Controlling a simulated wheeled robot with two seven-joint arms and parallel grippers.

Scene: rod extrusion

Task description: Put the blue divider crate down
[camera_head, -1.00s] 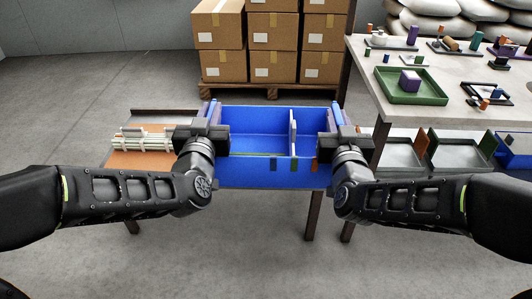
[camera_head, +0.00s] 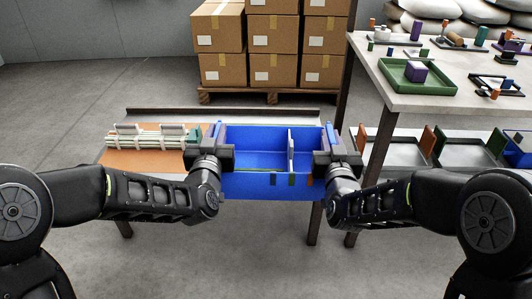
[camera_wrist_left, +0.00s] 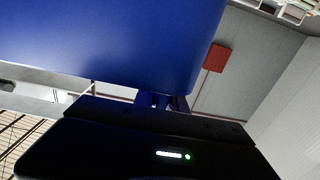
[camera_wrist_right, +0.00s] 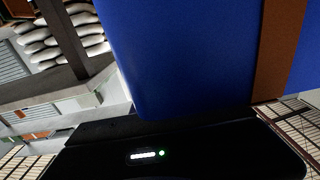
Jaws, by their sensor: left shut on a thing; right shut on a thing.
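The blue divider crate (camera_head: 255,187) is held level between my two grippers in the head view, with a pale divider (camera_head: 291,150) inside, right of its middle. It looks empty. My left gripper (camera_head: 214,150) is shut on its left end wall, and my right gripper (camera_head: 332,150) is shut on its right end wall. The crate's blue wall also fills much of the left wrist view (camera_wrist_left: 110,40) and the right wrist view (camera_wrist_right: 185,60). The fingertips are mostly hidden. Whether the crate touches the table behind it, I cannot tell.
A low table (camera_head: 135,160) with an orange-brown top and a raised dark back edge (camera_head: 220,112) holds a rack of pale rods (camera_head: 150,136) left of the crate. A workbench (camera_head: 420,101) with a green tray (camera_head: 390,85) stands at the right. Boxes on a pallet (camera_head: 270,97) stand behind.

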